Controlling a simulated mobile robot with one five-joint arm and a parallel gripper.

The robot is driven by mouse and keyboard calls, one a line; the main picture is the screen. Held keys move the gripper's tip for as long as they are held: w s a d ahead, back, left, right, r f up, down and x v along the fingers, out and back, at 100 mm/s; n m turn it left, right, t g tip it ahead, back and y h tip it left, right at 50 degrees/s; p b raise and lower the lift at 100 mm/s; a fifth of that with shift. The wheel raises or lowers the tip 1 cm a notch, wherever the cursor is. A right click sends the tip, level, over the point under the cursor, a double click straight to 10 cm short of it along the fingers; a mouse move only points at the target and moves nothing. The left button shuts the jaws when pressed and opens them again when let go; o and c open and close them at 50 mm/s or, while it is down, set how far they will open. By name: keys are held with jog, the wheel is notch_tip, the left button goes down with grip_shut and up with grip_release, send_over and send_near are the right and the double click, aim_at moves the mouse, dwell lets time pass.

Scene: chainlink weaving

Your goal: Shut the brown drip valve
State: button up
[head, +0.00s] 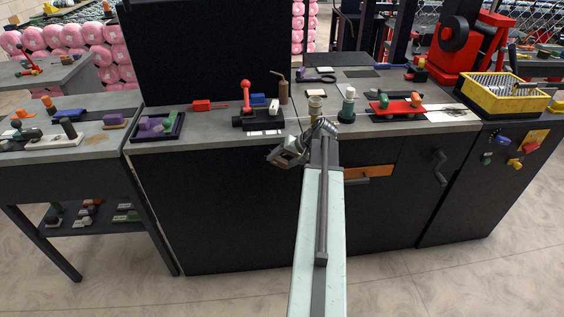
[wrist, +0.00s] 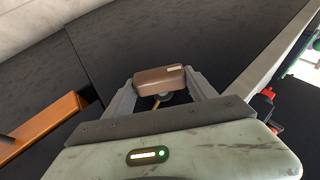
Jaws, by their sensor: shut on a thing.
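The brown drip valve shows in the wrist view as a brown block-shaped handle (wrist: 160,77) with a small pale label at its right end. My gripper (wrist: 158,88) has its two fingers on either side of this handle and is shut on it. A round grey part and a bit of brass colour show below the handle, between the fingers. In the head view my gripper (head: 280,157) is at the front of the dark cabinet, just below the worktop edge. The valve cannot be made out there. How far the valve is turned cannot be told.
An orange-brown drawer front (head: 369,173) is right of my arm. The floor in front is clear.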

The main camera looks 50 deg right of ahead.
jog(key=t+y+b, duration=0.1)
jog(key=b, duration=0.2)
jog(key=f+t+y+b, duration=0.1)
jog(key=b, duration=0.2)
jog(key=shift+s+d+f+m+t+y, duration=0.15)
jog(key=shift+d+f+m+t+y, duration=0.15)
jog(key=shift+m, duration=0.1)
jog(key=t+y+b, duration=0.1)
jog(key=b, duration=0.3)
jog(key=shift+f+m+t+y+b, duration=0.15)
jog(key=shift+m+t+y+b, duration=0.15)
jog(key=shift+m+t+b, duration=0.1)
jog(key=t+y+b, duration=0.1)
jog(key=t+b, duration=0.1)
jog(key=b, duration=0.3)
jog(key=shift+s+m, duration=0.1)
jog(key=shift+m, duration=0.3)
jog(key=shift+a+t+y+b, duration=0.1)
jog(key=shift+t+y+b, duration=0.4)
jog(key=shift+b, duration=0.5)
jog(key=shift+r+m, duration=0.3)
jog(key=o, duration=1.4)
jog(key=shift+r+t, duration=0.1)
jog(key=shift+t, duration=0.2)
jog(key=shift+c, duration=0.2)
